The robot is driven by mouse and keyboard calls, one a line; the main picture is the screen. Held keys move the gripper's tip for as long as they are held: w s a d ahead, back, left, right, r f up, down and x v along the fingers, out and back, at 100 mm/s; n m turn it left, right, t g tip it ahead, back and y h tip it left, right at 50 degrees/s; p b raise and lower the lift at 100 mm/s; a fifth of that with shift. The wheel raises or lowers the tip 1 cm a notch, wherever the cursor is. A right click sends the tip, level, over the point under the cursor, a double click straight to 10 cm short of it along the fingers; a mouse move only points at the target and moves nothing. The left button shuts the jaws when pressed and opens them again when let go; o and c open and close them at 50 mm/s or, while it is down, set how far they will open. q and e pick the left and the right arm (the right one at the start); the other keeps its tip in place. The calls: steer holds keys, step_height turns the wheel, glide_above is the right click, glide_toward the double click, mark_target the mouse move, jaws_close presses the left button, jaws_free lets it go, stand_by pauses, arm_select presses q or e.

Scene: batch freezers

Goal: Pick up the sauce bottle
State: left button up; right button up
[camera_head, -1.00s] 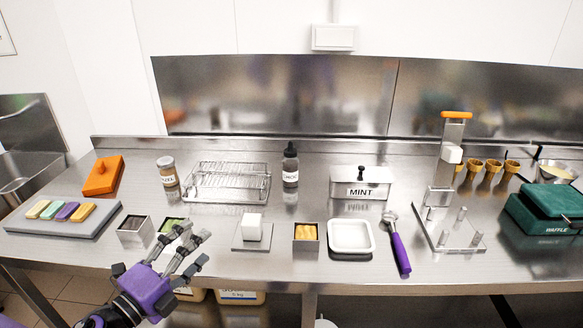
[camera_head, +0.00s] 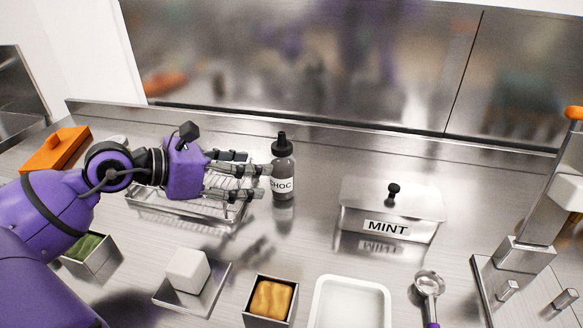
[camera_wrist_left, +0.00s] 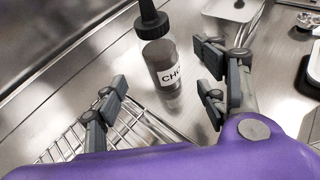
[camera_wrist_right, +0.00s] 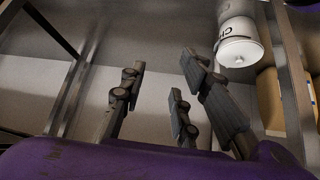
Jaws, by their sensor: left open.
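The sauce bottle (camera_head: 284,170) is dark with a black nozzle cap and a white label reading CHOC. It stands upright on the steel counter, right of the wire rack. My left gripper (camera_head: 262,182) reaches in from the left, just beside the bottle and above the rack's right side. In the left wrist view the bottle (camera_wrist_left: 163,62) stands ahead, between the lines of the spread fingers (camera_wrist_left: 160,90). The left gripper is open and empty. My right gripper (camera_wrist_right: 155,100) shows only in the right wrist view, with fingers apart and nothing between them, below the counter.
The wire rack (camera_head: 150,208) lies under my left arm. A MINT tub (camera_head: 385,225) stands right of the bottle. In front are a white block (camera_head: 188,270), a small box (camera_head: 270,299) and a white tray (camera_head: 350,303). The counter between bottle and tub is clear.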

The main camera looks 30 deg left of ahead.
mark_target(272, 154)
arm_select(q)
steer(key=shift+x, duration=0.85)
steer(key=x, duration=0.5)
steer(key=shift+d+r+p, duration=0.1)
steer(key=shift+r+p, duration=0.1)
steer(key=shift+p, duration=0.1)
steer(key=c, duration=1.2)
steer(key=shift+r, duration=0.55)
steer(key=shift+c, duration=0.2)
step_height(272, 154, up, 2)
steer(key=shift+r, duration=0.2)
steer(key=w+d+r+v, duration=0.1)
steer(key=r+v, duration=0.2)
steer(key=v, duration=1.3)
steer(key=shift+s+a+r, duration=0.15)
steer(key=shift+s+a, duration=0.1)
steer(key=shift+s, duration=0.05)
